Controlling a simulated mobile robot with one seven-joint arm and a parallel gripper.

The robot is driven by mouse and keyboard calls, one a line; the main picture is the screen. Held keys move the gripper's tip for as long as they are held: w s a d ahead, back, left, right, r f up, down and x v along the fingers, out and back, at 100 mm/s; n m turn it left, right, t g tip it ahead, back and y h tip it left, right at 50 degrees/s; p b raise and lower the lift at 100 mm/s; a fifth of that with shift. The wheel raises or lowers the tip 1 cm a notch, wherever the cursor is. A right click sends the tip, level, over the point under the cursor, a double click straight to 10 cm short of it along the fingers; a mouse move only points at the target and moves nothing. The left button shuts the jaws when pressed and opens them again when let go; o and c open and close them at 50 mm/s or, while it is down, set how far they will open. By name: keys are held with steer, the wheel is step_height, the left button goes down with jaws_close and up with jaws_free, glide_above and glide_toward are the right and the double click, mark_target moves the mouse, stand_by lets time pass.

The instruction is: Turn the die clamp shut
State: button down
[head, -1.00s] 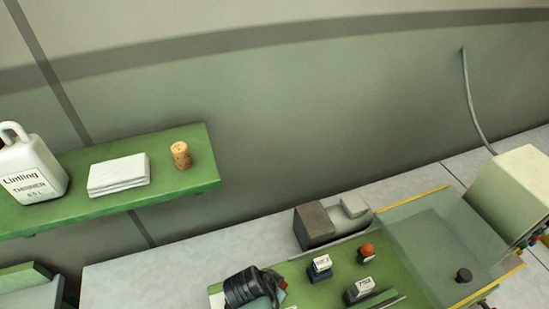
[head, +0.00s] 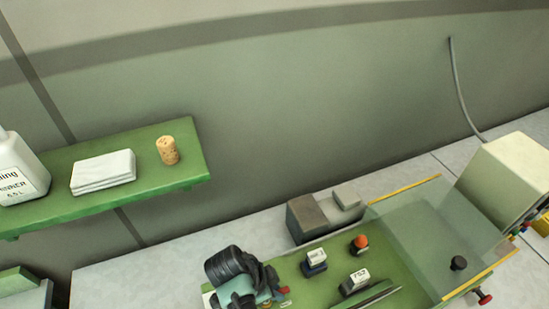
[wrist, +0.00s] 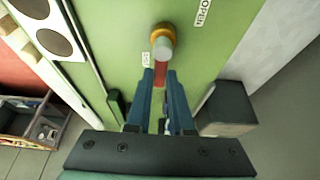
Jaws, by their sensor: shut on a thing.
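The die clamp shows in the wrist view as a brass-orange collar (wrist: 161,33) with a pale grey pin on a green plate. A red lever (wrist: 160,71) runs from it down the picture between my blue fingers. My gripper (wrist: 160,78) is shut on this lever. A white "OPEN" label (wrist: 203,12) is up and right of the collar. A second white label (wrist: 146,59), its text too small to read surely, lies just left of the lever. In the head view my dark wrist hides most of the clamp; a red bit (head: 285,290) shows beside it.
A grey block (head: 308,219) stands behind the green machine bed, and also shows right of my fingers in the wrist view (wrist: 227,106). Small labelled blocks (head: 317,257) and an orange knob (head: 360,242) are close right. A green shelf (head: 190,171) holds a cork (head: 168,151).

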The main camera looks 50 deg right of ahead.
stand_by(0.3)
steer(key=c, duration=0.8)
jaws_free()
steer(key=p+v, duration=0.2)
steer(key=v, duration=1.1)
steer(key=shift+d, duration=0.15)
